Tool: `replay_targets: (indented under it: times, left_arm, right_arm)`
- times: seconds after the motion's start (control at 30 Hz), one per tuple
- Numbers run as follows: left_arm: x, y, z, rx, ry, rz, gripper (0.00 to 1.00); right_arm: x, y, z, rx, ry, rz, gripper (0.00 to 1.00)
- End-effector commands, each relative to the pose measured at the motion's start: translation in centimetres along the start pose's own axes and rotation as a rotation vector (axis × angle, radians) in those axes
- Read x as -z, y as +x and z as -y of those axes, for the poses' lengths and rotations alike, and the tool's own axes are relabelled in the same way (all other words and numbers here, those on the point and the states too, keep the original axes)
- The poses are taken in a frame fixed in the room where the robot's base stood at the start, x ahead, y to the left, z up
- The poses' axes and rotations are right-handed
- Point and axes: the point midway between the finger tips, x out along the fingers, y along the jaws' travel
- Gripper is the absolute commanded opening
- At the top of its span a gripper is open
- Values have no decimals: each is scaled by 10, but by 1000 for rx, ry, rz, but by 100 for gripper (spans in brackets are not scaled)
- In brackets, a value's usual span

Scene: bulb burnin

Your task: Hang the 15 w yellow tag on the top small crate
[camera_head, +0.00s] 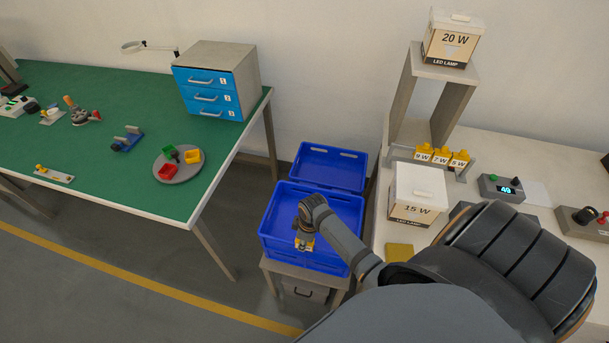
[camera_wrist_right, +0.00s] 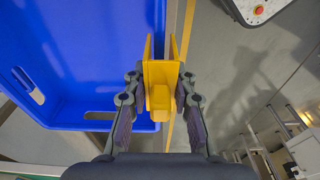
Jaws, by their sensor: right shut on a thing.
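My right gripper (camera_head: 304,238) is shut on a yellow tag (camera_head: 306,245), at the near wall of the blue crate (camera_head: 345,207). The right wrist view shows the tag (camera_wrist_right: 158,82) pinched between both fingers (camera_wrist_right: 158,98), its two thin prongs pointing away from me. The blue crate (camera_wrist_right: 75,60) fills the left of that view, its rim close beside the tag. I cannot tell whether the tag touches or straddles the rim. The tag's lettering is too small to read for sure. My left gripper is not in view.
Another blue crate part (camera_head: 330,167) stands behind. The crate rests on a low stand (camera_head: 280,268). To the right, a white table holds a 15 W lamp box (camera_head: 415,195) and a rack of yellow tags (camera_head: 440,156). A green bench (camera_head: 130,165) stands left, with floor between.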

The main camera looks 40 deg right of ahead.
Motion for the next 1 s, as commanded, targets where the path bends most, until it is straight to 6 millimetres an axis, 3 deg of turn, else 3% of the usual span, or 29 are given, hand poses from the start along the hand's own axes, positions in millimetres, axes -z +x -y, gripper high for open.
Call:
replay_targets:
  times: [0.4,0.83,0.87,1.0]
  left_arm:
    - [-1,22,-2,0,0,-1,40]
    - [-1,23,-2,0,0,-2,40]
    - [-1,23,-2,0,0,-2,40]
    - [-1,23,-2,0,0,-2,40]
  right_arm:
    - [-4,35,-1,-1,-1,-1,6]
    - [-4,38,-1,-1,0,-1,6]
    - [-4,38,-1,-1,0,-1,28]
    - [-4,38,-1,-1,0,-1,47]
